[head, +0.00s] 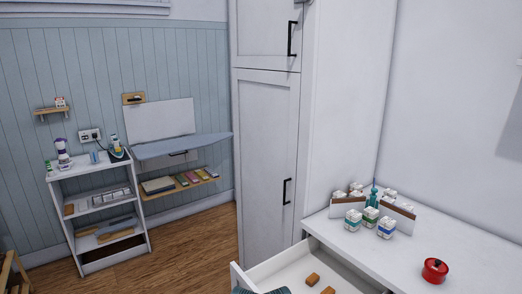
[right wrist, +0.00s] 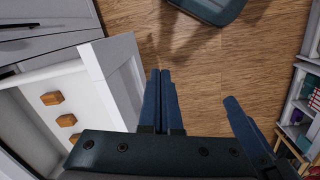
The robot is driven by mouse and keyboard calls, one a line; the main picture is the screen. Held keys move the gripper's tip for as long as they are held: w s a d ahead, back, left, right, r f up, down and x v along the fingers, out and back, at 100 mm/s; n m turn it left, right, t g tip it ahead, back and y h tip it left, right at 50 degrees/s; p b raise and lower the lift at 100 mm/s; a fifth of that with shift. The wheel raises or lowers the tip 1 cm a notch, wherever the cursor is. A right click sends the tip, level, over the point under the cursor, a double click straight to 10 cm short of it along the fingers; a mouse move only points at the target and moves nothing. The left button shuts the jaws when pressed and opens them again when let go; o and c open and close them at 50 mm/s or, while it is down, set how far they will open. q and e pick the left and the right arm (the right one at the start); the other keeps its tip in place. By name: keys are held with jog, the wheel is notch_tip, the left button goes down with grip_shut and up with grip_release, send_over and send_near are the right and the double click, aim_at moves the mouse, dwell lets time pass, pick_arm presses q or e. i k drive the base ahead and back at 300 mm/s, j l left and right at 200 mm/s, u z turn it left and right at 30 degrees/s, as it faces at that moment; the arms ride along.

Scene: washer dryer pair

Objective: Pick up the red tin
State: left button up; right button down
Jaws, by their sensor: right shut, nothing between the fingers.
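My left gripper is in neither view.
The open drawer (head: 276,272) holds small orange-brown blocks, also seen in the right wrist view (right wrist: 52,98). Several white boxes (head: 353,220) and a teal bottle (head: 372,194) stand on the counter behind the tin. A tall white cabinet (head: 266,150) and shelf unit (head: 97,210) stand farther back.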

aim_at(432, 278)
jog(key=k+l+u, duration=0.2)
jog(key=k+l, duration=0.15)
jog(key=k, duration=0.25)
jog(key=z, duration=1.55)
jog(key=j+z, duration=0.1)
jog(key=z, duration=0.8)
jog(key=j, duration=0.95)
